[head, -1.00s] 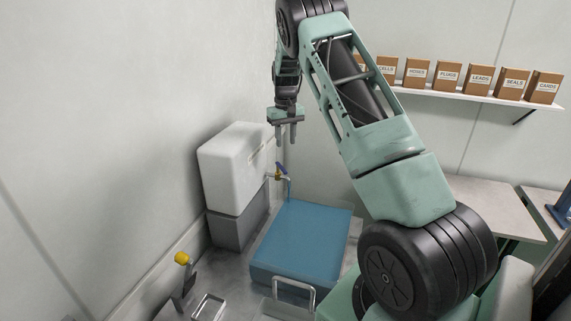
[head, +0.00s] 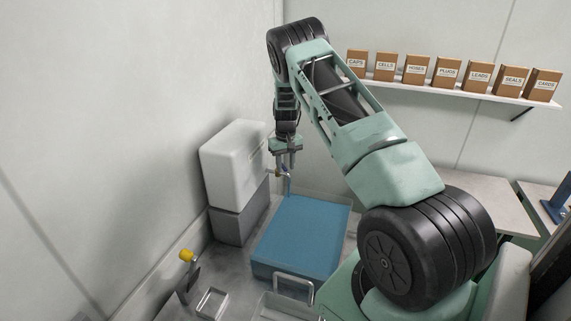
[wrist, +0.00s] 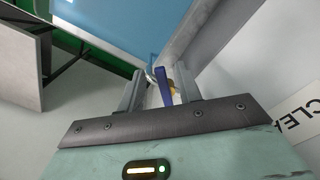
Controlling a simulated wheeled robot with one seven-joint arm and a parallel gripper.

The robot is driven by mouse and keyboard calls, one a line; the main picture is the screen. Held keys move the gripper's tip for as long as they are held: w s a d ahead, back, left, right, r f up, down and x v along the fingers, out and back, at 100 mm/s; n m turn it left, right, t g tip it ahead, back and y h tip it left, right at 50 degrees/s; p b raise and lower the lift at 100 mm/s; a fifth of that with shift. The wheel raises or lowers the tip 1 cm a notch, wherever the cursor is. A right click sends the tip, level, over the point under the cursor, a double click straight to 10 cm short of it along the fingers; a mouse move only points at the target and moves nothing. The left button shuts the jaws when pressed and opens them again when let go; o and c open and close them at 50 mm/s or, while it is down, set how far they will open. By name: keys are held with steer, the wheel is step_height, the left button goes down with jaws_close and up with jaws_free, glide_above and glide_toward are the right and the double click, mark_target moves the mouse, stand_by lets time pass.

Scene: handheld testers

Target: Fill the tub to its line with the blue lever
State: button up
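The blue lever (head: 285,168) sits on a brass tap at the side of a white tank (head: 232,160). A thin blue upright piece (head: 289,186) hangs below the tap; I cannot tell whether it is spout or water. Below is the blue, box-shaped tub (head: 305,236), its top looking flat and blue; I cannot make out a fill line. My gripper (head: 285,163) points down at the tap. In the wrist view my gripper (wrist: 160,88) is open, with the lever (wrist: 163,87) standing between its fingers and gaps visible beside it. The tub (wrist: 115,22) also shows there.
The white tank stands on a grey block (head: 238,218) near the left wall. A yellow-knobbed handle (head: 188,256) and metal loop handles (head: 293,288) are in front. A shelf (head: 460,92) of labelled boxes is at the back right, above a pale table (head: 485,205).

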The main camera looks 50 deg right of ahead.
jaws_close()
steer(key=shift+w+a+m+b, duration=0.35)
steer(key=shift+a+m+b, duration=0.15)
steer(key=shift+m, duration=0.5)
steer(key=shift+w+a+m+b, duration=0.45)
steer(key=shift+m+b, duration=0.2)
steer(key=shift+m, duration=0.35)
steer(key=shift+w+a+m+b, duration=0.3)
steer(key=shift+a+m+b, duration=0.2)
steer(key=shift+m, duration=0.5)
steer(key=shift+r, duration=0.1)
steer(key=shift+o, duration=0.3)
jaws_free()
